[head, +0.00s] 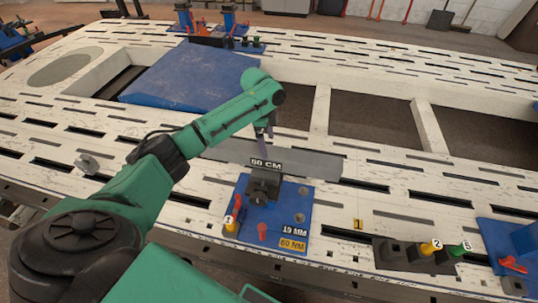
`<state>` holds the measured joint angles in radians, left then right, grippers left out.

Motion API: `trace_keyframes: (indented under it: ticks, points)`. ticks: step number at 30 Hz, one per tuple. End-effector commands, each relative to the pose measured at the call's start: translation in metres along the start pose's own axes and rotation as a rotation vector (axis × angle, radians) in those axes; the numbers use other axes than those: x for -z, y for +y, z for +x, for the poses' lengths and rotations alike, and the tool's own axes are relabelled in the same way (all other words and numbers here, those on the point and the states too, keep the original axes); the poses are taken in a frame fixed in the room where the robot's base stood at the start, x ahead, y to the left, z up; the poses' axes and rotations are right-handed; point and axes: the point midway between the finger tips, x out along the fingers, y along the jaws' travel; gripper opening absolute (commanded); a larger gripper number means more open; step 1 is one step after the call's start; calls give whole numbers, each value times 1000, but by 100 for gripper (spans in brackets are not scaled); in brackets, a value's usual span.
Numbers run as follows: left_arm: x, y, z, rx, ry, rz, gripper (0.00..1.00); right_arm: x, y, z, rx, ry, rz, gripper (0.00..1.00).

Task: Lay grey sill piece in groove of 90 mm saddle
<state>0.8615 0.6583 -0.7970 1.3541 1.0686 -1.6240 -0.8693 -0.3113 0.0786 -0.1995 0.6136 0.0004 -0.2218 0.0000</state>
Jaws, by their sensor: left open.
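The grey sill piece (312,163) is a long flat bar lying crosswise near the middle of the bench, with a small dark label that seems to read "90 CM". Its middle is at a dark grey saddle (263,187) on a blue plate (293,205). The bar seems to rest on the saddle, but whether it is fully seated in the groove cannot be seen. My left gripper (266,144) is open, pointing down just above and behind the bar's middle; its fingertips are small and partly hidden. My right gripper is not in view.
The blue plate carries red clamps (262,231) and a yellow knob (231,225). Dark blocks with yellow (431,246) and green (461,248) knobs stand at right. A blue fixture (510,250) is at the right edge. A large blue panel (185,78) lies behind my left arm. The slotted white bench has large openings.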

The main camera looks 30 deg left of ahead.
Motion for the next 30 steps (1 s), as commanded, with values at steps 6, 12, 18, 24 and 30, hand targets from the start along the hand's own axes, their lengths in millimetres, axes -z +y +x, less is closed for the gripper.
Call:
trace_keyframes:
  ticks: [6, 12, 18, 24, 30]
  points:
    - [-1, 1, 33, -2, 0, 0, 100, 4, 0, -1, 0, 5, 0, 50]
    - [-4, 1, 70, -1, 0, 1, 100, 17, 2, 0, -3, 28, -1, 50]
    - [-4, 0, 76, 2, 1, 1, 100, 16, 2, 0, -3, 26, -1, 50]
    - [-4, 1, 76, 1, 1, 1, 46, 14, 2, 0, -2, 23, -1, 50]
    - [-3, -2, 72, 9, 4, 2, 0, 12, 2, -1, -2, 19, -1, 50]
